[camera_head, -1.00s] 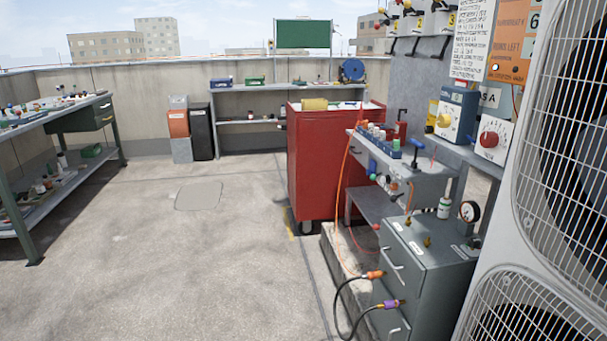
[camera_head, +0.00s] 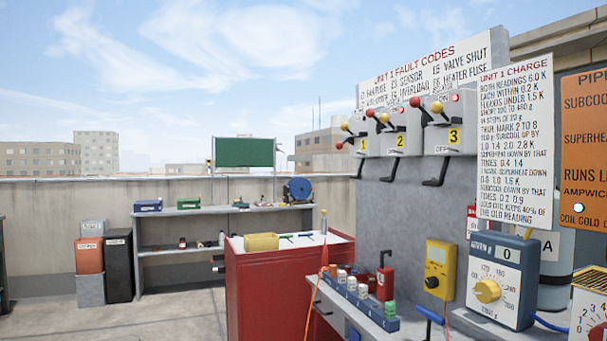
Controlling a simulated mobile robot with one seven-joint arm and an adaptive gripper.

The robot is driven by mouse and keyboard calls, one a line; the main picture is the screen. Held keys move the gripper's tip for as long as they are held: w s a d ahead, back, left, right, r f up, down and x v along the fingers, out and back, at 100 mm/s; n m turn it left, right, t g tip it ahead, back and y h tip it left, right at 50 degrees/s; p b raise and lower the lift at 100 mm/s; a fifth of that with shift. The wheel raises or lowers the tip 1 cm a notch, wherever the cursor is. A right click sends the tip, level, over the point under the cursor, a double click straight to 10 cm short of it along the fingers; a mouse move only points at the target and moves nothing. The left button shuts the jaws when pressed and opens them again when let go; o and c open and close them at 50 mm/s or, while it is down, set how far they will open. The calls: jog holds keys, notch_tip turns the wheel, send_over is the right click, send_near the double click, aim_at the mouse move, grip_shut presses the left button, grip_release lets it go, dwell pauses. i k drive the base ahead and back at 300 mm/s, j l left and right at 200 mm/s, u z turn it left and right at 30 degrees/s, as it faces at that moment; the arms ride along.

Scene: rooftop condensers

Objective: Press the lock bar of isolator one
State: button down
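Isolator one (camera_head: 363,145), a grey box with a yellow "1" label, is the leftmost and farthest of three isolators on the grey wall panel. A yellow knob (camera_head: 344,127) and a red knob (camera_head: 339,145) show at its left side. A black bent bar (camera_head: 358,170) hangs below its box; I cannot tell for sure that this is its lock bar. Isolator two (camera_head: 399,142) and isolator three (camera_head: 454,136) stand to its right with similar knobs and black bars. Their boxes partly overlap in this view. My gripper is not in view.
A red cabinet (camera_head: 265,295) stands left of the panel. Below the isolators, a bench carries a blue rack (camera_head: 360,304), a yellow meter (camera_head: 439,268) and a blue dial box (camera_head: 497,285). Open floor (camera_head: 180,315) lies at the lower left.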

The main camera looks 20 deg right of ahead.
aim_at(344, 126)
jog(key=i, duration=1.75)
jog(key=z, duration=0.4)
